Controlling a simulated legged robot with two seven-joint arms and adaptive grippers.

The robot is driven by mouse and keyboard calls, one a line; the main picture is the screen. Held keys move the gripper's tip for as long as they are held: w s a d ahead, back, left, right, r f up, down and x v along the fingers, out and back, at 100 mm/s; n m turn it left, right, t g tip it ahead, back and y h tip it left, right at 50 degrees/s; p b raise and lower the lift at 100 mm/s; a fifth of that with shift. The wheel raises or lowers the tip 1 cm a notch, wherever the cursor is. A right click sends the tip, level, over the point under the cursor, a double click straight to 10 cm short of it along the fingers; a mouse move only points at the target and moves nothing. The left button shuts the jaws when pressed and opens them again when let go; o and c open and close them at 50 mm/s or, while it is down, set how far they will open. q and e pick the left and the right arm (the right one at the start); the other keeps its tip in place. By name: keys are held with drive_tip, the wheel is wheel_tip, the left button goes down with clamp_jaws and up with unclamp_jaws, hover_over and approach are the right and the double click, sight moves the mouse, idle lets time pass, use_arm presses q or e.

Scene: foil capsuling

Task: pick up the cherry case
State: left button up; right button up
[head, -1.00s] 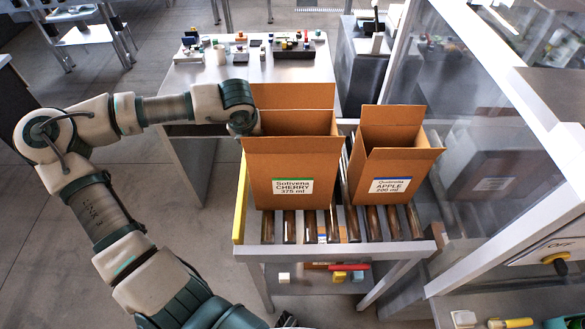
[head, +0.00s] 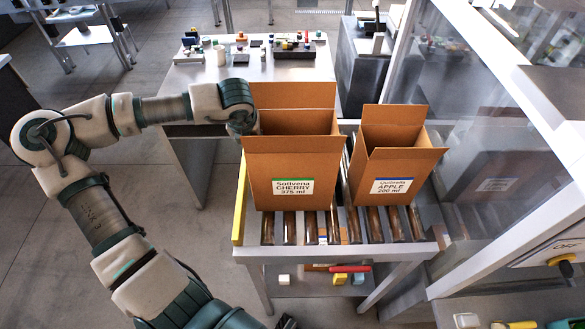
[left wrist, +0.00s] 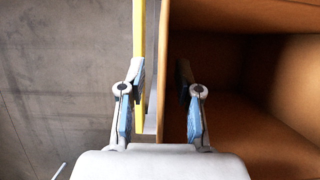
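The cherry case (head: 290,170) is an open brown carton with a green-edged label reading Sotivena CHERRY 375 ml. It stands upright on the roller conveyor, left of the apple case. My left arm reaches in from the left to the case's left side, where the fingers are mostly hidden in the head view. In the left wrist view my left gripper (left wrist: 160,78) is open astride the case's side wall (left wrist: 166,60). One finger is outside the wall and the other is inside the case (left wrist: 225,75). A gap shows between the outer finger and the wall. My right gripper is out of view.
The apple case (head: 395,165) stands close on the right on the same rollers (head: 310,228). A yellow rail (head: 240,205) runs along the conveyor's left edge. A glass-panelled enclosure (head: 480,110) is at the right. A table (head: 250,75) with small items stands behind.

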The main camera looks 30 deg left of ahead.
use_arm(q)
clamp_jaws()
drive_tip(key=shift+r, duration=0.1)
